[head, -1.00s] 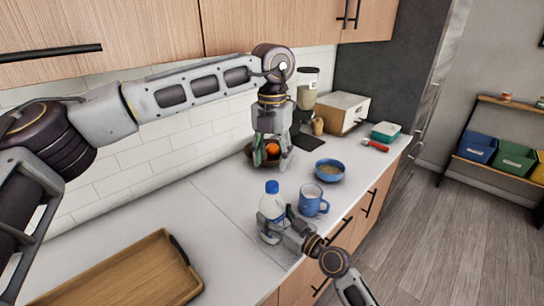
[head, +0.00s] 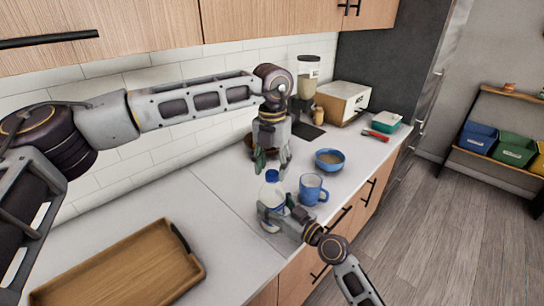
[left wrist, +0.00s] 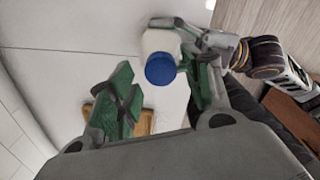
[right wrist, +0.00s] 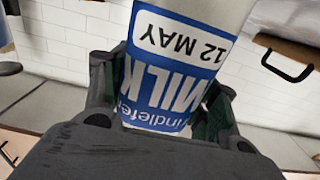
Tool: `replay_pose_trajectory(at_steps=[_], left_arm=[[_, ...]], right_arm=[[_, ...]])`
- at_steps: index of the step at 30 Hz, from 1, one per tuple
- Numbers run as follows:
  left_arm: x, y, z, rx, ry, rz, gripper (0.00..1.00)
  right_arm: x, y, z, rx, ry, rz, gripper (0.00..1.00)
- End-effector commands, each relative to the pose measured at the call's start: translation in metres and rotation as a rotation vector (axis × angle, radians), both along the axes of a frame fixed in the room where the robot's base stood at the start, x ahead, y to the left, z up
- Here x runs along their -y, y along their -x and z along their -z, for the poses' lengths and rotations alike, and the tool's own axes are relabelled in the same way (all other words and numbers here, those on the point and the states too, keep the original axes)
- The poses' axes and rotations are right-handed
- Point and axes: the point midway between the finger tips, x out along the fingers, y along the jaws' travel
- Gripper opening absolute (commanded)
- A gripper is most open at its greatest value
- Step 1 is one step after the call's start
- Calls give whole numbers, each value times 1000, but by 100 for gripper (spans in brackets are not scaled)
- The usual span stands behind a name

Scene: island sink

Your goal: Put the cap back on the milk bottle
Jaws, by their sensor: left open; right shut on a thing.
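Whether the cap is screwed tight cannot be told. My right gripper (head: 270,212) is shut around the bottle's body; the right wrist view shows its fingers on both sides of the blue and white label (right wrist: 175,75). My left gripper (head: 270,162) is open and empty, just behind and above the cap in the head view. In the left wrist view, the blue cap (left wrist: 160,68) shows between the open fingers, nearer the right one.
A blue mug (head: 312,189) stands close right of the bottle, with a blue bowl (head: 329,160) behind it. A wooden tray (head: 125,262) lies at the front left.

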Motion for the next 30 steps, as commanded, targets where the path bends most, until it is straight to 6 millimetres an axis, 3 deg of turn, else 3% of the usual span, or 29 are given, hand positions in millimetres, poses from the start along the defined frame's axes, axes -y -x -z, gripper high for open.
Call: replay_pose_trajectory(at_steps=[6,17,27,30], left_arm=[[0,0,13,0,0,0,50],[0,0,15,0,0,0,48],[0,0,15,0,0,0,5],[0,0,15,0,0,1,2]], right_arm=[[0,0,0,-1,1,0,0],[0,0,0,-1,1,0,0],[0,0,0,-1,1,0,0],[0,0,0,-1,1,0,0]])
